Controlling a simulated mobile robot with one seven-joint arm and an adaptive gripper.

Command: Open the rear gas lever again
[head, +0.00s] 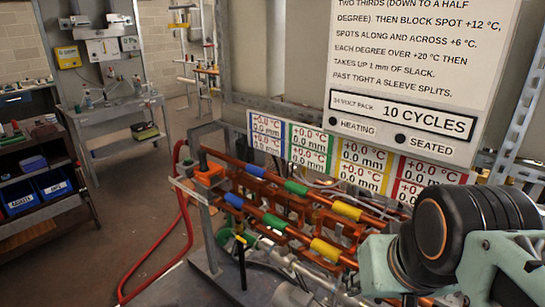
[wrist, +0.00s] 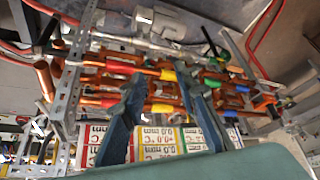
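A rack of copper pipes with blue, green and yellow sleeves (head: 296,187) runs across the head view; red sleeves also show in the wrist view (wrist: 119,67). A black lever-like handle with a yellow part (head: 241,240) hangs at the rack's near left end. A similar black handle (wrist: 211,42) shows in the wrist view. I cannot tell which part is the rear gas lever or how it is set. My gripper (wrist: 163,82) is open, its two blue-grey fingers apart over the pipes with nothing visibly held. In the head view, my arm hides the rack's right end.
A white panel reading "10 CYCLES" (head: 431,120) stands above a row of colored readout cards (head: 312,146). A red hose (head: 185,215) runs to the floor at left. A workbench (head: 112,118) and a shelf with blue bins (head: 20,198) stand farther left, with open floor between.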

